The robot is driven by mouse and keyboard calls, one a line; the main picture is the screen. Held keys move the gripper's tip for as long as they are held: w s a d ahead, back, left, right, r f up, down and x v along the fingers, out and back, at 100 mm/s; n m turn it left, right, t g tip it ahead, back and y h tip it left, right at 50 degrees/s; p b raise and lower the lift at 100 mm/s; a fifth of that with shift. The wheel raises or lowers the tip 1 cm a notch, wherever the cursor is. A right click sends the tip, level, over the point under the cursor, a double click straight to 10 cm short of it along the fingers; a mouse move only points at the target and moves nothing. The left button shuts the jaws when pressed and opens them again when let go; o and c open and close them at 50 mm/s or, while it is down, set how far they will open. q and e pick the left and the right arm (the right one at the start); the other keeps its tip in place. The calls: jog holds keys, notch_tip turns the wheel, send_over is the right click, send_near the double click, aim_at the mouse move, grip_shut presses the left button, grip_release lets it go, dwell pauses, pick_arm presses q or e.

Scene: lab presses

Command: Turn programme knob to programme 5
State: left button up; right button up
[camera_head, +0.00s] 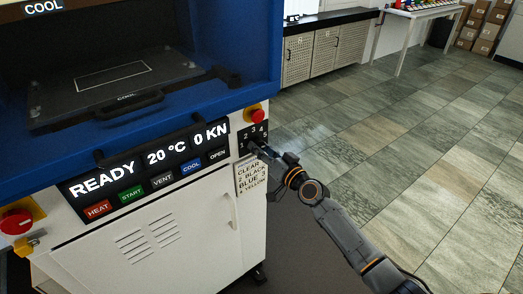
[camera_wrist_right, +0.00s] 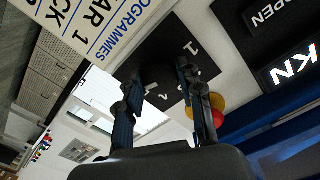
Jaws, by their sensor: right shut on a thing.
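The programme knob (camera_wrist_right: 158,75) is a dark round knob on a black square dial plate (camera_head: 244,132) at the right end of the press's front panel. My right gripper (camera_head: 264,150) reaches the dial from the right and is shut on the knob, with one finger on each side in the right wrist view (camera_wrist_right: 159,70). The gripper covers much of the knob, and I cannot tell where its pointer is. My left gripper is not in view.
A red button (camera_head: 257,115) sits just above the dial, and a programme label (camera_head: 251,174) hangs just below. The panel display (camera_head: 145,165) reads READY, 20 °C, 0 KN. A red emergency stop (camera_head: 16,221) is far left. The tiled floor to the right is clear.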

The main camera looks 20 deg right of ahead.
jog(key=m, duration=1)
jog(key=shift+r, duration=0.1)
jog(key=shift+m, duration=0.3)
dwell(0.3)
jog(key=o, duration=1.2)
jog(key=v, duration=1.2)
